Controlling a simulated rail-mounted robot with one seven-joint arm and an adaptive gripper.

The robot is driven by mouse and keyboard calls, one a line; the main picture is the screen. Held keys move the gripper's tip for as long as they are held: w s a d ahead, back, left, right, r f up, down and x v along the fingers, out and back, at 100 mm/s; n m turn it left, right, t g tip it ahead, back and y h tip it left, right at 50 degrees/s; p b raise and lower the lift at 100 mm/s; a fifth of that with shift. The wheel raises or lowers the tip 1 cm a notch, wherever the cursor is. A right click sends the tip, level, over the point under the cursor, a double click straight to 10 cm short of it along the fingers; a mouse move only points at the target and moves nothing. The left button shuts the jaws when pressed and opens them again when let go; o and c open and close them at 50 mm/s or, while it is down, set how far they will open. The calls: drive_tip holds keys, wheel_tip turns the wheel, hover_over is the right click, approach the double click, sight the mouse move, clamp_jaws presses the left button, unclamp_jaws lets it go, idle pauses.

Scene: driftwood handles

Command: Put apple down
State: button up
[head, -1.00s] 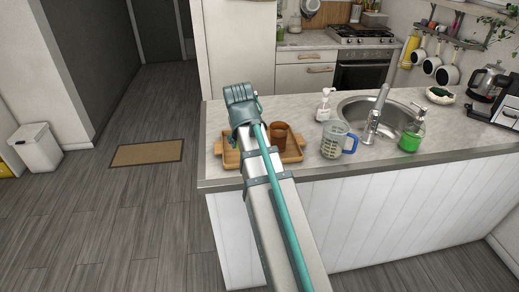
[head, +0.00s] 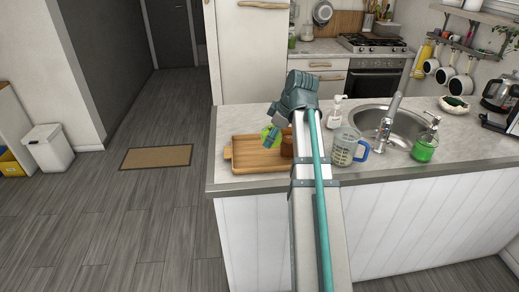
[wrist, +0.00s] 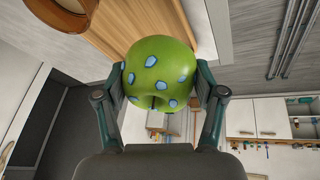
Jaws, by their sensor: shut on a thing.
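A green apple (wrist: 157,72) with pale blue patches sits between the two fingers of my gripper (wrist: 158,85) in the wrist view. The fingers touch it on both sides. In the head view the apple (head: 270,136) shows in part at my gripper (head: 272,138), over or close above the wooden tray (head: 245,165) on the counter. I cannot tell whether the apple touches the tray. A brown cup (head: 287,147) at the tray's right side is partly hidden by my arm.
On the counter (head: 225,127), a measuring jug (head: 344,147) with a blue handle stands right of my arm. The tray's left part is bare.

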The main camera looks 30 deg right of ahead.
drive_tip(key=w+f+p, duration=0.1)
drive_tip(key=w+f, duration=0.1)
drive_tip(key=w, duration=0.1)
drive_tip(key=w+a+f+p, duration=0.1)
drive_tip(key=w+f, duration=0.2)
drive_tip(key=w, duration=0.1)
drive_tip(key=w+f+p, duration=0.2)
drive_tip(key=w, duration=0.2)
drive_tip(key=shift+w+a+f, duration=0.25)
drive_tip(key=shift+a+f, duration=0.05)
drive_tip(key=shift+f, duration=0.1)
drive_tip(key=shift+w+f, duration=0.35)
drive_tip(key=shift+f, duration=0.25)
drive_tip(key=shift+w+a+f, duration=0.1)
drive_tip(key=shift+w+f, duration=0.05)
drive_tip(key=shift+f, duration=0.15)
drive_tip(key=shift+f+p, duration=0.55)
drive_tip(key=shift+f, duration=0.85)
drive_tip(key=shift+f, duration=0.1)
drive_tip(key=o, duration=1.2)
drive_tip(key=shift+o, duration=0.2)
